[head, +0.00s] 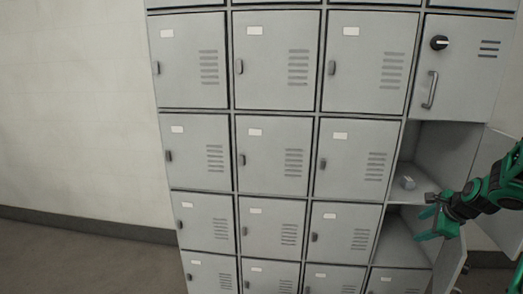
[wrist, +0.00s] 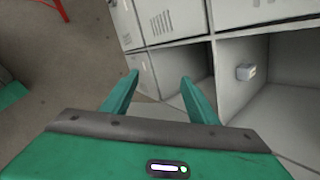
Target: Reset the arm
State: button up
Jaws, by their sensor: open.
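My gripper (head: 428,224) is at the right of the head view, in front of the open locker compartments. Its green fingers are apart with nothing between them. In the wrist view my gripper (wrist: 160,95) points past the edge of the lockers, with the floor to the left. A small grey object (head: 407,183) sits in an open compartment just up and left of my gripper. It also shows in the wrist view as a small pale block (wrist: 246,72), to the right of the fingers and apart from them.
A bank of grey lockers (head: 272,152) with mostly shut doors fills the middle. An open door (head: 500,180) stands at the right beside my arm, and another open door (head: 450,268) hangs below. A plain wall (head: 75,110) and bare floor (head: 80,260) lie at the left.

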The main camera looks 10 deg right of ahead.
jog(key=s+a+r+n+g, duration=0.2)
jog(key=s+a+n, duration=0.4)
jog(key=s, duration=0.4)
jog(key=s+a+r+n+g, duration=0.2)
jog(key=s+a+n, duration=0.4)
jog(key=s, duration=0.4)
jog(key=s+a+r+n+g+y, duration=0.1)
jog(key=s+a+r+n+g, duration=0.2)
jog(key=s+a+n, duration=0.3)
jog(key=s, duration=0.4)
jog(key=shift+s+r+n, duration=0.25)
jog(key=shift+s+n, duration=0.05)
jog(key=shift+s, duration=0.05)
jog(key=shift+a, duration=0.1)
jog(key=c, duration=0.6)
